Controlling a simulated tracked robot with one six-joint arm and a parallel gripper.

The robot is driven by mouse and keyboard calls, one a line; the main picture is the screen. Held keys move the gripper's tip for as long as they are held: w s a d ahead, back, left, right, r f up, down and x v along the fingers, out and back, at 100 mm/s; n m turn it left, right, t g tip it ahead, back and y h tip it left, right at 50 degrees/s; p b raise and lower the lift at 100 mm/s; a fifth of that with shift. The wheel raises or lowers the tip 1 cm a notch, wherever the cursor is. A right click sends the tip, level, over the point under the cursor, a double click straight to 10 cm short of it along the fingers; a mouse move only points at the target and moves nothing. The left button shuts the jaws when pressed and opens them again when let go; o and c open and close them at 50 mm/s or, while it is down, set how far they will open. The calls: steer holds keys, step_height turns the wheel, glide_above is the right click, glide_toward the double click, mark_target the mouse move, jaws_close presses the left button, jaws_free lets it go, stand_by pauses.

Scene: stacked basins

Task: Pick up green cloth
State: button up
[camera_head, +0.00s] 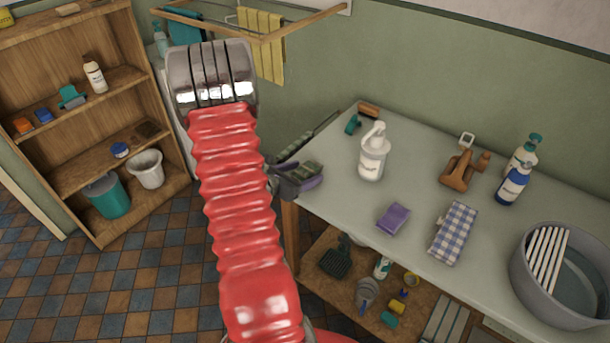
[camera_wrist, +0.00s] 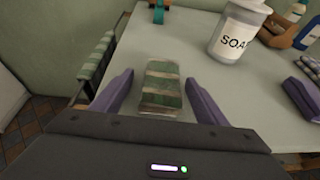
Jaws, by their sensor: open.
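A green cloth with pale stripes (camera_wrist: 162,88) lies flat on the table near its left end in the wrist view. My gripper (camera_wrist: 159,80) is open, with one purple finger on each side of the cloth and gaps between the fingers and the cloth. In the head view my gripper (camera_head: 308,184) is at the table's left edge, beside my red arm, and a small part of the green cloth (camera_head: 309,169) shows there. A second green striped cloth (camera_wrist: 97,58) hangs at the table's left side.
A white soap bottle (camera_head: 371,160) stands to the right of the cloth. A purple sponge (camera_head: 393,218), a checked cloth (camera_head: 453,233), a brown caddy (camera_head: 462,172), bottles (camera_head: 513,185) and a grey basin (camera_head: 531,288) are further right. A teal item (camera_wrist: 158,12) lies behind the cloth.

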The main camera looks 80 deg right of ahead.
steer(key=shift+c, duration=0.2)
steer(key=c, duration=1.1)
